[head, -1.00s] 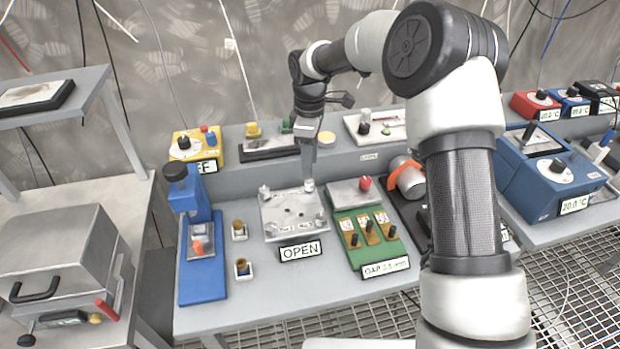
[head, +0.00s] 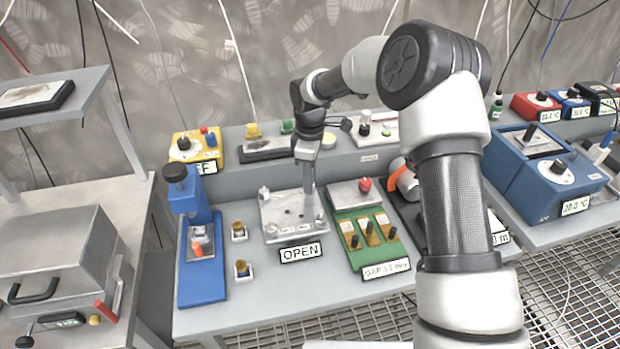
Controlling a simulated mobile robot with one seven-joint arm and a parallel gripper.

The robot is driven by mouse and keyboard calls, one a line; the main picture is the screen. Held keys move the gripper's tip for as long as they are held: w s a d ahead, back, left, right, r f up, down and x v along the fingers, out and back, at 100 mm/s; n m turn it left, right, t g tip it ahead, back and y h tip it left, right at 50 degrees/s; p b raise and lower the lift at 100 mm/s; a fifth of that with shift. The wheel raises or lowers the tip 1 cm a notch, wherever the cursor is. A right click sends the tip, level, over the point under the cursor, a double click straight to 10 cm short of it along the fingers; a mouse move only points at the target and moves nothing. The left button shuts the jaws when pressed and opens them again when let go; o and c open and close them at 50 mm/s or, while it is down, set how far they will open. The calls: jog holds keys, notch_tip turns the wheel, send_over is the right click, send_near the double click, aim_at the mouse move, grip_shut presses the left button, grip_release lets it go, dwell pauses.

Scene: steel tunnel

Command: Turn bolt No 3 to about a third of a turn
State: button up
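The bolt plate (head: 290,212) is a light metal block on the grey bench, with small bolts at its corners. One bolt (head: 264,192) stands at the far left corner and another (head: 271,230) at the near left. The number marks are too small to read, so I cannot tell which is No 3. My gripper (head: 309,196) points down over the right side of the plate, and its fingers hide the far right corner. I cannot tell whether the fingers are apart, closed or touching a bolt. A sign in front of the plate (head: 300,252) reads OPEN.
A blue press (head: 203,265) stands left of the plate, with two small sockets (head: 242,268) between. A raised shelf with a yellow box (head: 194,148) runs behind.

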jog(key=shift+m, duration=0.3)
jog(key=m, duration=0.6)
jog(key=shift+b, duration=0.3)
jog(key=m, duration=0.6)
jog(key=shift+a+m, duration=0.1)
jog(key=shift+m, duration=0.3)
jog(key=m, duration=0.4)
jog(key=shift+m, duration=2.4)
jog(key=o, duration=1)
jog(key=shift+o, duration=0.2)
